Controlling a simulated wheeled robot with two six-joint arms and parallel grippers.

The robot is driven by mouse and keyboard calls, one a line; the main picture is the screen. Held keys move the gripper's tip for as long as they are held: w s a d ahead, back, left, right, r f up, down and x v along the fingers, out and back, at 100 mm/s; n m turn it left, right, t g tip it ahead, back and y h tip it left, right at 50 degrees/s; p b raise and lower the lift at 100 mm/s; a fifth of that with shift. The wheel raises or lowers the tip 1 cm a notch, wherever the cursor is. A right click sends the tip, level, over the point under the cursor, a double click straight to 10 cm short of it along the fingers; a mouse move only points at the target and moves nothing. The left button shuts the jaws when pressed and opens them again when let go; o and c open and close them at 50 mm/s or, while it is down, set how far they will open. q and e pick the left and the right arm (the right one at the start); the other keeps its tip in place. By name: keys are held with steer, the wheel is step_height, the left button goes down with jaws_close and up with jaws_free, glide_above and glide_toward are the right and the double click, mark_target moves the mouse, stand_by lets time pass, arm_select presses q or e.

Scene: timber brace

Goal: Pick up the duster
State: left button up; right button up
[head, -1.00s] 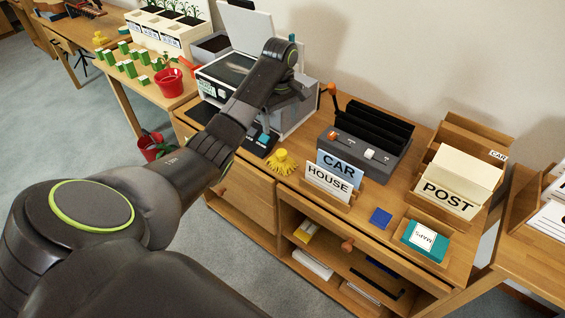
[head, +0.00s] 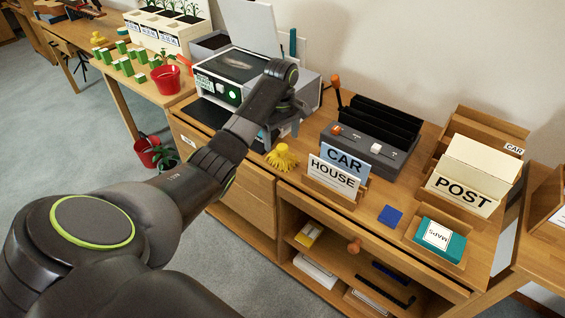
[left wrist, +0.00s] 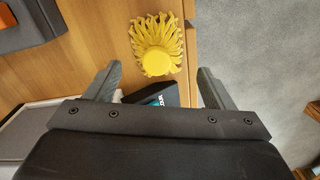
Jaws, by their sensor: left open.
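The duster (head: 281,157) is a yellow, fringed thing lying on the wooden cabinet top, left of the HOUSE card. In the left wrist view the duster (left wrist: 157,45) lies beyond my fingertips, roughly between their lines, with its round yellow knob facing the camera. My left gripper (head: 283,128) is above the cabinet top, close to the duster and just behind it in the head view. It also shows in the left wrist view (left wrist: 157,82), its two fingers wide apart with nothing between them. My right gripper is in neither view.
A grey-white machine (head: 240,75) with its lid up stands behind my left arm. The card holder with CAR and HOUSE cards (head: 334,179) is right of the duster. A dark slotted organiser (head: 370,135) and a blue square (head: 390,216) are farther right.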

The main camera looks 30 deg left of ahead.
mark_target(283, 147)
arm_select(q)
steer(key=f, duration=0.7)
steer(key=shift+w+d+f, duration=0.15)
steer(key=shift+w+d, duration=0.05)
steer(key=c, duration=1.2)
steer(key=shift+o, duration=0.2)
steer(key=shift+r, duration=5.05)
